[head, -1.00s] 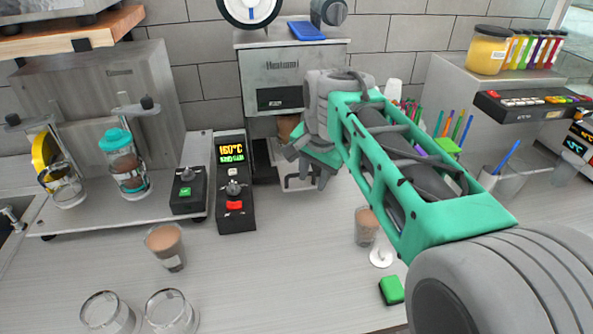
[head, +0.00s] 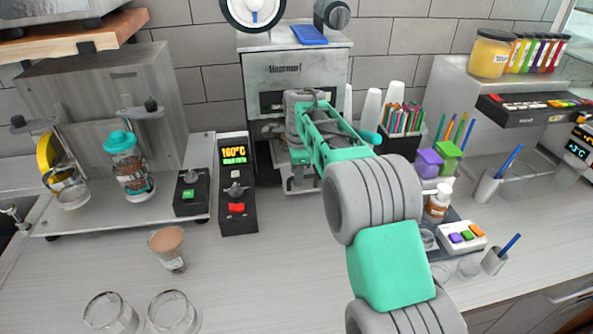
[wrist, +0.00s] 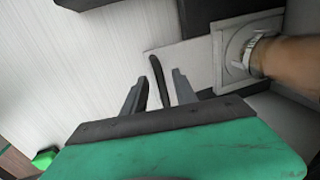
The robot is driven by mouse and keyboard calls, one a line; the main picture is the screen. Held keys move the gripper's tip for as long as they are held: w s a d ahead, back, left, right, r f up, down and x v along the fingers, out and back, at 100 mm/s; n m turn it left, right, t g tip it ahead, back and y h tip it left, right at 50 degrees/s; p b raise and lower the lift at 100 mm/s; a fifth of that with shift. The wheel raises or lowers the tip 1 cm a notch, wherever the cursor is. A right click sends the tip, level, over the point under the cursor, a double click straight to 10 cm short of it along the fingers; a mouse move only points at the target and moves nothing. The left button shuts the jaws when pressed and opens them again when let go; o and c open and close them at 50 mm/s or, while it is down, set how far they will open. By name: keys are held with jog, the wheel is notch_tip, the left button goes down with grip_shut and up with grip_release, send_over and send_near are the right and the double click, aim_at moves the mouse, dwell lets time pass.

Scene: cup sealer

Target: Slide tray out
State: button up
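The cup sealer (head: 275,75) is a grey machine against the back wall. Its tray (wrist: 190,55) is a pale plate with a square cup holder, and a brown-filled cup (wrist: 295,62) sits in the holder in the wrist view. The tray's dark bar handle (wrist: 157,75) stands at the plate's outer edge. My gripper (wrist: 160,82) is open, with one finger on each side of the handle and visible gaps between. In the head view my arm hides the gripper and most of the tray (head: 300,187).
A control box with a 160°C display (head: 236,185) stands close left of the sealer. A brown-filled cup (head: 168,248) and two clear cups (head: 110,312) are at front left. Right are a straw box (head: 402,145) and a bottle (head: 438,203). The front-middle counter is clear.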

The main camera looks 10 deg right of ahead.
jog(key=shift+c, duration=0.2)
grip_shut()
dwell(1.2)
